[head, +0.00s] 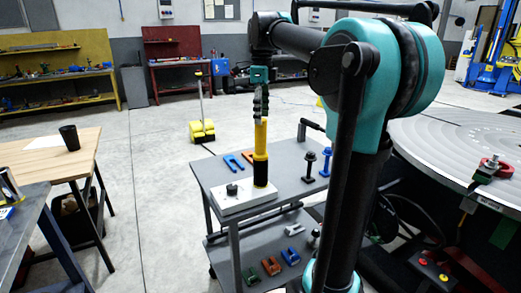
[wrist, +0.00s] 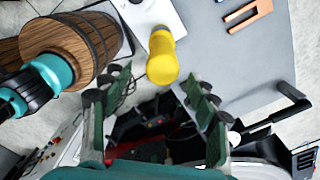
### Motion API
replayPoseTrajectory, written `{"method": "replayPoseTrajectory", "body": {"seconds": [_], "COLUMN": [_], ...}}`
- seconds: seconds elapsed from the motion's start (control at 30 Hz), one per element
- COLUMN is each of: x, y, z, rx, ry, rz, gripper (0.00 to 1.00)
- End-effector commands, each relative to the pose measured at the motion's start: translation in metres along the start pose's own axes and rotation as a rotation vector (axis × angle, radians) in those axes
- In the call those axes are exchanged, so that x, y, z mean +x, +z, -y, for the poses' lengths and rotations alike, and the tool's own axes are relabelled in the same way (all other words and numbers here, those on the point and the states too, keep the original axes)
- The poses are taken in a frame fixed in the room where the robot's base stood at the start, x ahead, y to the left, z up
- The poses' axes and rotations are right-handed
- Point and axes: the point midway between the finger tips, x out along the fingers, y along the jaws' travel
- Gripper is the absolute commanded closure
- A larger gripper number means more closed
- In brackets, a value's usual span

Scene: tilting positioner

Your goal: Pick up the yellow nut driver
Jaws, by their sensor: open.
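The yellow nut driver (head: 261,140) stands upright at the front of the grey cart, with a black lower part by a pale plate. In the wrist view its yellow end (wrist: 163,62) points toward the camera, just beyond and between the fingertips. My gripper (head: 261,113) hangs directly above it, pointing down, with the fingertips at about the height of its top. In the wrist view my gripper (wrist: 156,82) has its green fingers spread apart with nothing between them. I cannot tell whether a finger touches the driver.
The pale plate (head: 232,203) carries a dark knob. The cart top (head: 212,172) also holds blue and orange forked pieces (head: 248,156) and dark bolt-like posts (head: 309,167). A large round table (head: 450,130) stands at the right. A wooden barrel-like thing (wrist: 98,40) shows in the wrist view.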

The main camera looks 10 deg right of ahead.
Motion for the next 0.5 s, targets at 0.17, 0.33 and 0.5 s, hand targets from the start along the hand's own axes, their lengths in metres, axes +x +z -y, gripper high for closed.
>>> {"method": "replayPoseTrajectory", "body": {"seconds": [0.17,0.33,0.5], "x": [0.021,0.031,0.055], "y": [0.0,0.001,0.004], "z": [0.0,0.001,0.002], "rx": [0.0,-0.001,-0.001], "ry": [0.0,0.0,0.0], "rz": [0.0,0.0,0.0], "gripper": [0.4,0.4,0.4]}}
